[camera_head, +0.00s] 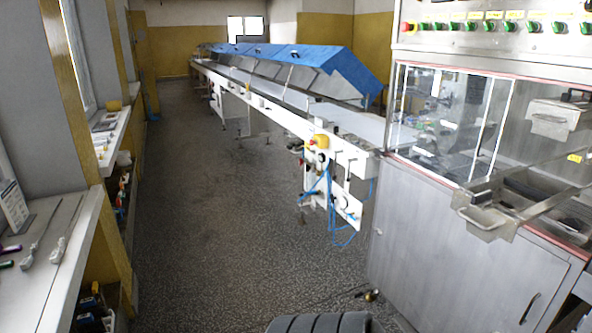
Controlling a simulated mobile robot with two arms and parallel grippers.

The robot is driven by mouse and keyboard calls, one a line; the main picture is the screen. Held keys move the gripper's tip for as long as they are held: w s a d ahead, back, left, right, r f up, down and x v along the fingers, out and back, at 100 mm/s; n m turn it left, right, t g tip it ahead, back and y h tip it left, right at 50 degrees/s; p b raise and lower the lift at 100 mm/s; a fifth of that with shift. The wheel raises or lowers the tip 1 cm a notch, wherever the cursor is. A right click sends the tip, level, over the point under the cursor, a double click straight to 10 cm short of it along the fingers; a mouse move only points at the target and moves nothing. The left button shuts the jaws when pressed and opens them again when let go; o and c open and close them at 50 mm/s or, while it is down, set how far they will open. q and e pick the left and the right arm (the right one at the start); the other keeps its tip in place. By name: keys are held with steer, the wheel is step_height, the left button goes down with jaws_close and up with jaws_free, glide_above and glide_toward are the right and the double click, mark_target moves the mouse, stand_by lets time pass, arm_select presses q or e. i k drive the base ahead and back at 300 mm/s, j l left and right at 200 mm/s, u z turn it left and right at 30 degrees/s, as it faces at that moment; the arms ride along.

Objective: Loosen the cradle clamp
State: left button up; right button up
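I cannot make out the cradle clamp for certain. The steel enrober machine (455,250) stands at the right. A metal frame of rails (550,203) juts from its front, with a small steel box (486,222) at its near left end. Any clamp there is too small to tell. Neither of my grippers is in view.
A long conveyor (255,90) with blue covers (300,58) runs back from the machine. A window ledge (45,240) with tools lies at the left, above shelves with small items. A control panel (500,25) is at the top right. The speckled floor (220,220) between is mostly clear.

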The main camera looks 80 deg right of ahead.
mark_target(480, 200)
steer(key=z, duration=3.6)
